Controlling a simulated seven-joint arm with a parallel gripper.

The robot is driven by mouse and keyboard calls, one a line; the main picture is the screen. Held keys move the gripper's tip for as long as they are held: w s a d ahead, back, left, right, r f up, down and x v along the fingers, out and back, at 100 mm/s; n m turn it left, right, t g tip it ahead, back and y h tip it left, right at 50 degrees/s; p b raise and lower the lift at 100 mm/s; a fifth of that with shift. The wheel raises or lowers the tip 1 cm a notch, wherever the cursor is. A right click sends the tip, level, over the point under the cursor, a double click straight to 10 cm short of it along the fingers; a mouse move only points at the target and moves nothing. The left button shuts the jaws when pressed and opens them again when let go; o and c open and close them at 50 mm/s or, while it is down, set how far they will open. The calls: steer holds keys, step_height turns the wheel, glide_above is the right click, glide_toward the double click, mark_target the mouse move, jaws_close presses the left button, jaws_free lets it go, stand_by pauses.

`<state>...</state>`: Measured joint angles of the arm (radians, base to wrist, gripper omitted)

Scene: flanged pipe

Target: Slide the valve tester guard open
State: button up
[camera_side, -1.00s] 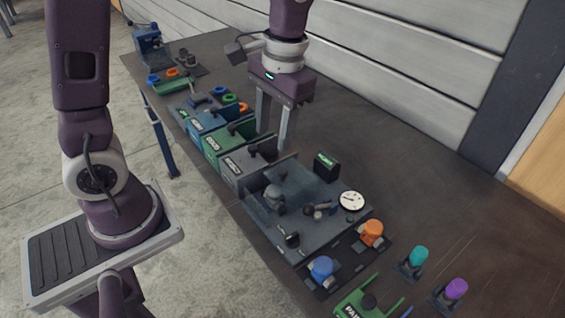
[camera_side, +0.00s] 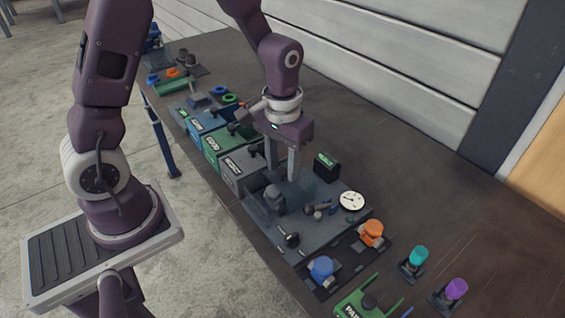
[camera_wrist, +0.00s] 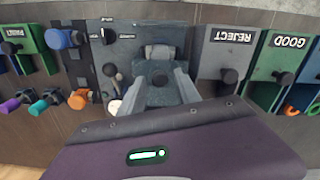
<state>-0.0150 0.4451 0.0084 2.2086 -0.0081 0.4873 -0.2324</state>
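The valve tester (camera_side: 318,228) is a grey-blue plate in the middle of the bench, with a round white gauge (camera_side: 352,201), a dark lever (camera_side: 318,208) and a black knob (camera_side: 292,240). A bluish, see-through-looking panel, apparently the guard (camera_wrist: 140,38), shows around the tester's grey seat; its exact edges are hard to tell. My gripper (camera_side: 282,175) is over the tester's back left part, fingers pointing down and apart. Contact is unclear.
The REJECT bin (camera_side: 240,166) and the green GOOD bin (camera_side: 214,146) stand close to the tester's left. A black box with a green label (camera_side: 327,166) stands behind. Blue (camera_side: 321,268) and orange (camera_side: 372,232) knobbed parts sit in front. The bench's back right is clear.

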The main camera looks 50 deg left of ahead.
jaws_close()
stand_by(1.2)
